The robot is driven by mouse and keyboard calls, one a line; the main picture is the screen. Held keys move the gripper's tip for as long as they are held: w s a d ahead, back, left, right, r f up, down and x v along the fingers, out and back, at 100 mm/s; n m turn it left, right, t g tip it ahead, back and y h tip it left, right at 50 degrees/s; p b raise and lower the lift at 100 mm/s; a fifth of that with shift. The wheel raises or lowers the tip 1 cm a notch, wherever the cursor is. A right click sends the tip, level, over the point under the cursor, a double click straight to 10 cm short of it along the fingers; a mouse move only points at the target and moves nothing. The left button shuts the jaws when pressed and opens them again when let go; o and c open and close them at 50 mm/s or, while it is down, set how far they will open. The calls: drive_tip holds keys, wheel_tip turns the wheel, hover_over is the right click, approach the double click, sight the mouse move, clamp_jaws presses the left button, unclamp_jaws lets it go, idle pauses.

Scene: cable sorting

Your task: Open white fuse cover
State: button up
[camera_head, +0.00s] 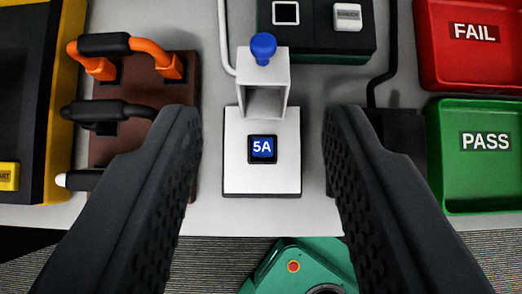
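A white fuse base (285,178) sits on the light grey worktop in the middle of the view. A blue fuse marked 5A (262,149) shows in its top. The white fuse cover (243,92) stands up at the far end of the base, its hollow inside facing me, so the fuse is uncovered. A blue knob (263,47) is on the cover. My gripper (263,120) is wide open and empty. Its two dark fingers are on either side of the base, apart from it in the picture. Their height above the worktop is hard to tell.
A brown block (136,140) with orange and black cable loops is on the left, beside a yellow-and-black unit (50,100). A dark green box (320,40) is behind. Red FAIL (470,72) and green PASS (480,185) trays are right. A green device (285,258) is at the bottom.

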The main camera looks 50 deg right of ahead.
drive_tip(key=shift+v, duration=1.6)
